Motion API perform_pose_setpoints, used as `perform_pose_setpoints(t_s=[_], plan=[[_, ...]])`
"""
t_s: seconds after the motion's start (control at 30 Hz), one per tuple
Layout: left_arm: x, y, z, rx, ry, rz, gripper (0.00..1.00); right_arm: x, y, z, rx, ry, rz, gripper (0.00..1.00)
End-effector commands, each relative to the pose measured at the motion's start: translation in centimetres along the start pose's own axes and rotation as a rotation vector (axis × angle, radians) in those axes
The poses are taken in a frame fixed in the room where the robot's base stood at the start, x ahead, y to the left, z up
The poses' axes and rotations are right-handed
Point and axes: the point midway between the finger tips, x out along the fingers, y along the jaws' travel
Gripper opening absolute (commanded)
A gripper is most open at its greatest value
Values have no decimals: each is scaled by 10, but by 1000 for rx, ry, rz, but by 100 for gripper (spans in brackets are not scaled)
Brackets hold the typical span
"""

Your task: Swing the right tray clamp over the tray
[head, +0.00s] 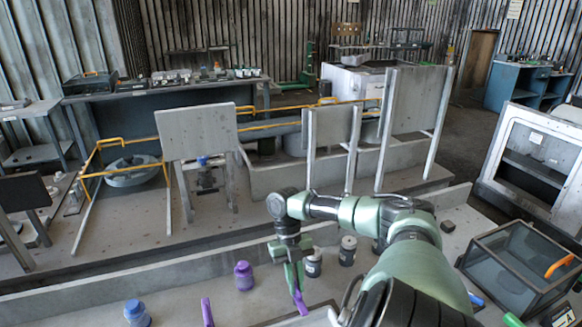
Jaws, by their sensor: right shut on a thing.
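My right gripper (297,288) comes down from the arm at the lower middle of the head view. Its green fingers are shut on a purple piece, the right tray clamp (301,305). A second upright purple piece, which looks like the other tray clamp (207,312), stands to the left near the bottom edge. A pale edge between them, at the bottom of the picture, looks like part of the tray (285,320). Most of it is cut off by the frame. My left gripper is not in view.
A purple-capped jar (244,276) and a blue-capped jar (137,313) stand left of the gripper. Dark jars (347,251) stand close behind it. A glass-sided box with an orange handle (522,265) is at the right. A low ledge with upright panels (198,133) runs behind.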

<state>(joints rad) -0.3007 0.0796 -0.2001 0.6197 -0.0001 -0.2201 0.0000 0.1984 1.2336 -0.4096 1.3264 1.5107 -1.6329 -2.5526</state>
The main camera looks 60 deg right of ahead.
Motion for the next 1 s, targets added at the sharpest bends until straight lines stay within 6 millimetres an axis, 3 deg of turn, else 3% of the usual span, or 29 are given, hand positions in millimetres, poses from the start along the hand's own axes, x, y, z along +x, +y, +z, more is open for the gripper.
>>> perform_pose_setpoints(t_s=[0.47,0.5,0.57,0.87,1.0], plan=[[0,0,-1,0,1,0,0,-1,-1,0,-9,-4,-3,0],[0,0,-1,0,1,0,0,-1,-1,0,-9,-4,-3,20],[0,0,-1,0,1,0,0,-1,-1,0,-9,-3,-3,34],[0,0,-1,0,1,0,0,-1,-1,0,-9,-2,-4,34],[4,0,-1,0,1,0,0,-11,-1,1,-9,-4,-3,34]])
